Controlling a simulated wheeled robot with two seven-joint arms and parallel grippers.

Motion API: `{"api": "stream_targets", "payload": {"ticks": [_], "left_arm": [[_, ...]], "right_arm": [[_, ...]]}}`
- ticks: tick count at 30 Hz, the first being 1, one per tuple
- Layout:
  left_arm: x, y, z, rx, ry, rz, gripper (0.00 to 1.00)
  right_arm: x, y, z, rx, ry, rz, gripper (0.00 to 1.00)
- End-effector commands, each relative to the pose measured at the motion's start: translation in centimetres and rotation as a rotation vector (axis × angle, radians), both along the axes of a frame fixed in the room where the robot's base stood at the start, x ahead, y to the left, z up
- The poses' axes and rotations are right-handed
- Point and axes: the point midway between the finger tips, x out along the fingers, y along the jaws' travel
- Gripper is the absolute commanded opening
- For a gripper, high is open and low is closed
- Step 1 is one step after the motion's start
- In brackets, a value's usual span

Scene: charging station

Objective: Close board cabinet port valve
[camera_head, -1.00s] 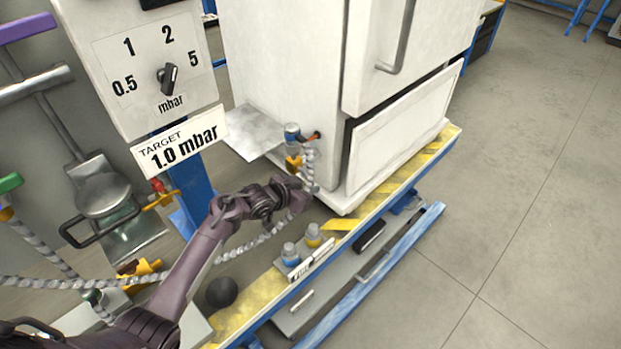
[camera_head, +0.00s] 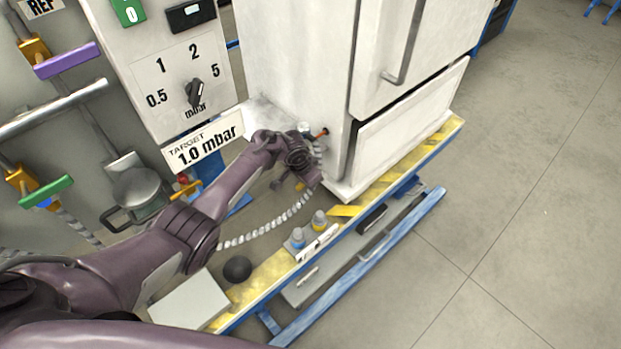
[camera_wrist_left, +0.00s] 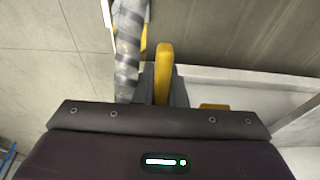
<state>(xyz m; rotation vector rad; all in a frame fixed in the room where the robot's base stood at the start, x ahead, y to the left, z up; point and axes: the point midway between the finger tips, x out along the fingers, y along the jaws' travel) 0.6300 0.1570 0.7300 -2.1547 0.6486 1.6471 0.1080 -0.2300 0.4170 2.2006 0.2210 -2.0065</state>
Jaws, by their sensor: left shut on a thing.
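The board cabinet (camera_head: 300,70) is the white box with a drawer; its port is on the lower left side, with an orange-tipped fitting (camera_head: 322,133) and a braided hose (camera_head: 268,229). My left gripper (camera_head: 306,170) is at this port and hides most of the valve in the head view. In the left wrist view, a yellow valve handle (camera_wrist_left: 164,70) stands between the grey fingers, which are shut on it. The braided hose (camera_wrist_left: 127,50) runs just left of the fingers. My right gripper is not in view.
A panel (camera_head: 160,70) with a mbar dial (camera_head: 195,92) and a "TARGET 1.0 mbar" sign (camera_head: 205,141) stands left of the cabinet. Two small capped fittings (camera_head: 308,228) and a black ball (camera_head: 237,269) are on the yellow-edged bench. Open floor lies right.

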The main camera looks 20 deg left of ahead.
Motion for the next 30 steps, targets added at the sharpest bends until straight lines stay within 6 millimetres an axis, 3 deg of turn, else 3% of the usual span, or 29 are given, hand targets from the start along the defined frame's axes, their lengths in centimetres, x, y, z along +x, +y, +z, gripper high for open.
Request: {"api": "stream_targets", "payload": {"ticks": [10, 26, 27, 30], "left_arm": [[-0.23, 0.16, 0.49, 0.071, 0.108, 0.000, 0.00], [-0.32, 0.16, 0.48, 0.081, 0.124, -0.001, 0.00], [-0.32, 0.16, 0.48, 0.081, 0.124, -0.001, 0.16], [-0.32, 0.16, 0.48, 0.081, 0.124, 0.000, 0.29]], "right_arm": [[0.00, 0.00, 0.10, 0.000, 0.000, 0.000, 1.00], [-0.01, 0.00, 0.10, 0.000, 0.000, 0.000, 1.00], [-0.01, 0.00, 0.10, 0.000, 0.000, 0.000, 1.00], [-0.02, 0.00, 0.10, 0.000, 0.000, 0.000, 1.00]]}}
